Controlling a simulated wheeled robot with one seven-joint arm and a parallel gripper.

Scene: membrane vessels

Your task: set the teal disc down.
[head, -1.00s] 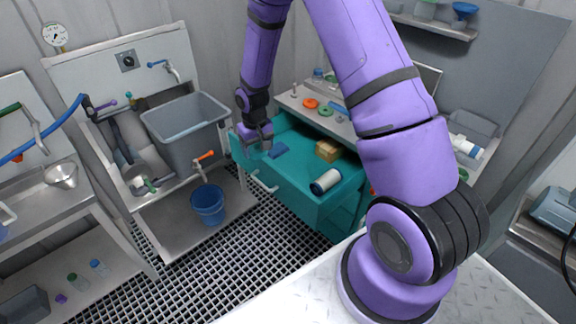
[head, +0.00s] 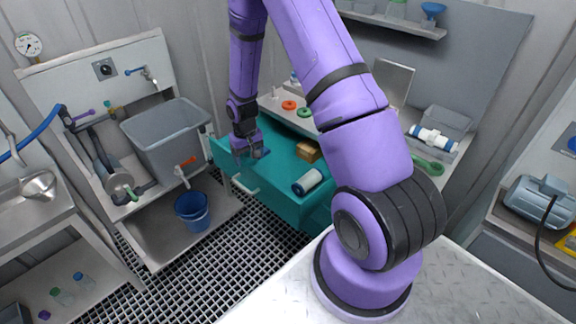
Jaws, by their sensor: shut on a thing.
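My gripper (head: 249,156) points down over the left part of an open teal drawer (head: 268,185). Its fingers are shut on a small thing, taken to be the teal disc. The disc is hard to make out between the fingers against the drawer's teal. I cannot tell whether it touches the drawer floor. A dark blue flat piece (head: 263,152) lies just right of the fingers, partly covered.
The drawer also holds a tan box (head: 307,151) and a white cylinder with dark ends (head: 307,182). Orange (head: 289,105) and green (head: 304,112) rings lie on the counter behind. A grey sink (head: 168,140) stands left, with a blue bucket (head: 193,210) below.

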